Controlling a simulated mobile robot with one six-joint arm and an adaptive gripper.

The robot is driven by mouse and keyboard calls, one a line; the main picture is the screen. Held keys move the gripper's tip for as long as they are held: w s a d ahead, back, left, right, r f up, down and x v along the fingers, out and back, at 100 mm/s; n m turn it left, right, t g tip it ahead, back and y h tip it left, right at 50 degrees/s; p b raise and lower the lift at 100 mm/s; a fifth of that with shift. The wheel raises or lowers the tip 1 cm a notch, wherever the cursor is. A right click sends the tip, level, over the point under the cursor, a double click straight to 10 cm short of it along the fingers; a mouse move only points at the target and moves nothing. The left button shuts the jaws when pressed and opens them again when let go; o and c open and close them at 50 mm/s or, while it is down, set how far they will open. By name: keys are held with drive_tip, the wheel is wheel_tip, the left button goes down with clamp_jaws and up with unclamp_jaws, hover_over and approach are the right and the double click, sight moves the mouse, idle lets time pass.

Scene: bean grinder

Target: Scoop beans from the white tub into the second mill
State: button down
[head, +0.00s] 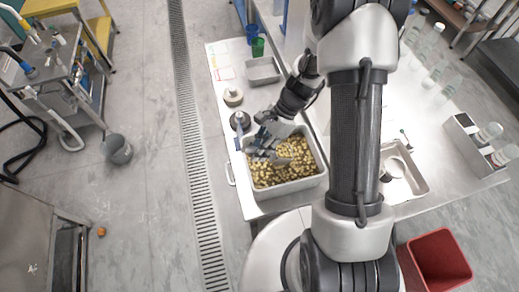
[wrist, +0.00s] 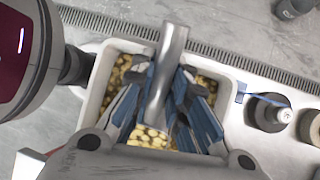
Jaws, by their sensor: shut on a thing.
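The white tub (head: 322,172) holds many yellow-tan beans (head: 296,176); its rim also shows in the wrist view (wrist: 98,92). My gripper (head: 266,146) is over the tub's left part, low near the beans. In the wrist view my gripper (wrist: 165,112) has its blue-padded fingers closed around a metal scoop (wrist: 170,60), whose tube-like part points away from the palm. The scoop's lower end is partly hidden, so I cannot tell if it holds beans. Two round mills stand beyond the tub, a dark-topped one (head: 240,120) and a paler one (head: 233,96).
A grey metal tray (head: 263,70) and green and blue cups (head: 258,46) stand at the table's far end. A metal sink-like tray (head: 412,178) and bottles (head: 489,133) are to the right. A red bin (head: 436,262) stands on the floor.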

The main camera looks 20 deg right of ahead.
drive_tip(key=shift+r+p, duration=2.3)
drive_tip(key=shift+r, duration=0.7)
drive_tip(key=r+h+p, duration=0.1)
drive_tip(key=h+p, duration=0.1)
drive_tip(key=p, duration=0.3)
drive_tip(key=shift+r, duration=0.1)
drive_tip(key=h+p, duration=0.1)
drive_tip(key=p, duration=0.2)
drive_tip(key=r+h+p, duration=0.1)
drive_tip(key=p, duration=0.1)
drive_tip(key=shift+h+p, duration=0.3)
drive_tip(key=shift+p, duration=0.1)
drive_tip(key=shift+f, duration=0.2)
